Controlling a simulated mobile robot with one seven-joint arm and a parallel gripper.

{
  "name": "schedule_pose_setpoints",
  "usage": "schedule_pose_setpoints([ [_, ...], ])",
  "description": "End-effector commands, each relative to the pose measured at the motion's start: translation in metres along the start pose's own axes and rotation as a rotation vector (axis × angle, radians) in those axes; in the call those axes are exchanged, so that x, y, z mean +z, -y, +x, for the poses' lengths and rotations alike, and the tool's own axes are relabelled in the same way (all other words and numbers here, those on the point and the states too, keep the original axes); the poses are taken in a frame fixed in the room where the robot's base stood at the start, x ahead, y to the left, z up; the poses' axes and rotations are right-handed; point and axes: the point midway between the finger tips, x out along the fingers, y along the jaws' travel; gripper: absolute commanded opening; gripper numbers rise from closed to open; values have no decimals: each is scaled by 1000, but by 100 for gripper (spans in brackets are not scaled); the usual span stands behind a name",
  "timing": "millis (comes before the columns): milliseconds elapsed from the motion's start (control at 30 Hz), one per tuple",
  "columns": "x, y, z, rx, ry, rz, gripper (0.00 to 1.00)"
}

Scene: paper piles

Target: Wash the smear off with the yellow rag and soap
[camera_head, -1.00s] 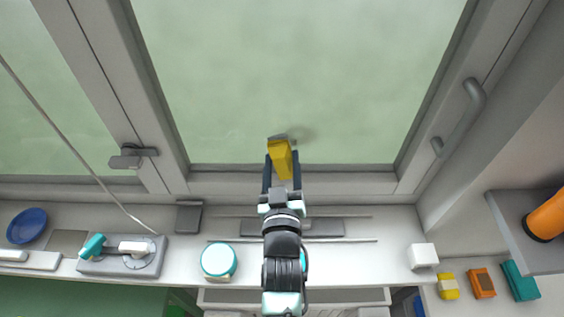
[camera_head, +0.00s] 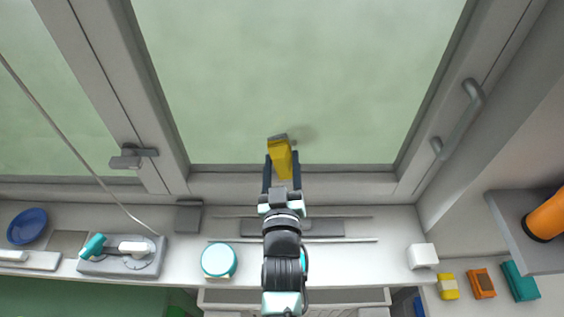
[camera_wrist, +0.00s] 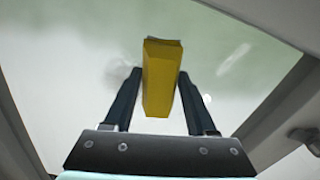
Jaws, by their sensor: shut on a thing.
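My gripper (camera_head: 281,172) is shut on the yellow rag (camera_head: 281,158), a folded upright block at the lower middle of the large window pane (camera_head: 300,70). In the wrist view the rag (camera_wrist: 160,80) stands between both fingers, its far end at or close to the glass; contact is unclear. A faint grey smudge (camera_head: 303,134) shows on the pane just right of the rag's top; I cannot tell whether it is the smear or a shadow. The wrist view shows a pale streak (camera_wrist: 234,58) right of the rag. A white block (camera_head: 423,256), possibly the soap, sits on the sill's right.
The sill (camera_head: 390,225) below the window holds a round teal-lidded tub (camera_head: 219,260), a grey device with a teal handle (camera_head: 123,255) and a blue bowl (camera_head: 27,226). Window handles stick out at right (camera_head: 461,118) and left (camera_head: 133,158). The pane above the rag is clear.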

Motion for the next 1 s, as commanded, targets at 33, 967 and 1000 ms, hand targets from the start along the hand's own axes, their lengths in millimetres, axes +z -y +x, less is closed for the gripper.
schedule_pose_setpoints([
  [33, -1, -1, 1, 1, -5, -1, 12],
  [967, 0, -12, -1, 4, -2, -2, 12],
  [1000, -1, -10, -1, 5, -1, -2, 12],
])
